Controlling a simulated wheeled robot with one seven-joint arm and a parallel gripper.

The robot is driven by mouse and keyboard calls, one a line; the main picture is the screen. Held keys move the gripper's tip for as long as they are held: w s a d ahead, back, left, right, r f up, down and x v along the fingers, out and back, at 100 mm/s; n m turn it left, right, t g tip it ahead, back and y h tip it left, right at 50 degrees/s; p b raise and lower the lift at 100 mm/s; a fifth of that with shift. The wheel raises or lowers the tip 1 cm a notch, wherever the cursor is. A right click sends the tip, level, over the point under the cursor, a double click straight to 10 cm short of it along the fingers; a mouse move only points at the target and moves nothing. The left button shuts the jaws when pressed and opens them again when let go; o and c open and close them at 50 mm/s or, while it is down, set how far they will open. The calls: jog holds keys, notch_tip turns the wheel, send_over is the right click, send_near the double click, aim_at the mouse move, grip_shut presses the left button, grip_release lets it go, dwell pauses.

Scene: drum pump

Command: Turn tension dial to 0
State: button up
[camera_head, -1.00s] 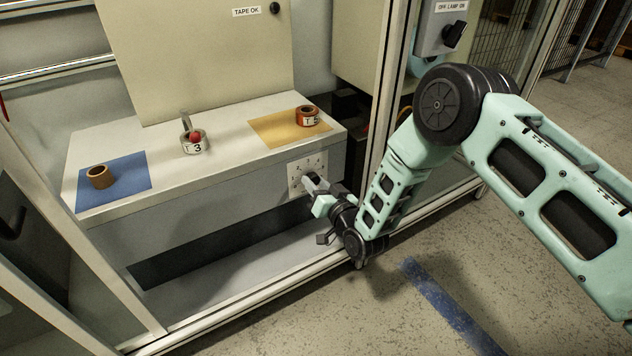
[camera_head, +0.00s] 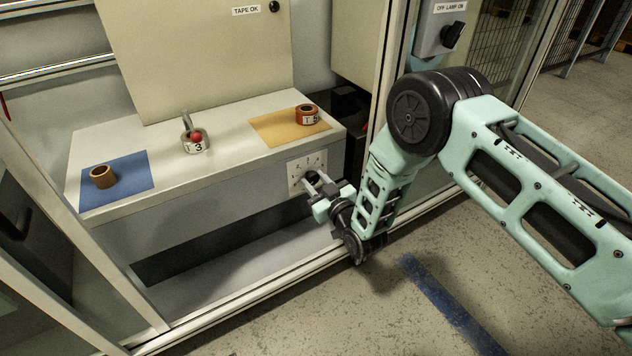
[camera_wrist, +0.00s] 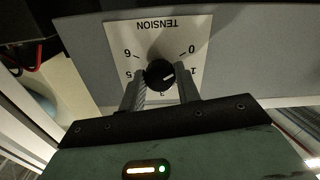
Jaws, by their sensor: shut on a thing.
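The tension dial (camera_wrist: 160,74) is a round black knob on a white plate (camera_wrist: 178,28) marked TENSION, which appears upside down in the wrist view. The white mark on the knob points right, roughly towards the 1, with the 0 just above it. My gripper (camera_wrist: 161,80) has one finger on each side of the knob and is shut on it. The fingers partly cover the lower numbers. In the head view the plate (camera_head: 296,182) is on the front face of the bench, and my gripper (camera_head: 314,184) reaches it from the right, hiding the knob.
A frame post (camera_head: 390,60) stands close to my arm.

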jog(key=shift+f, duration=0.1)
dwell(0.3)
jog(key=o, duration=1)
jog(key=shift+c, duration=0.2)
jog(key=shift+s+d, duration=0.1)
jog(key=p+v, duration=0.4)
jog(key=v, duration=1.3)
jog(key=shift+p, duration=0.35)
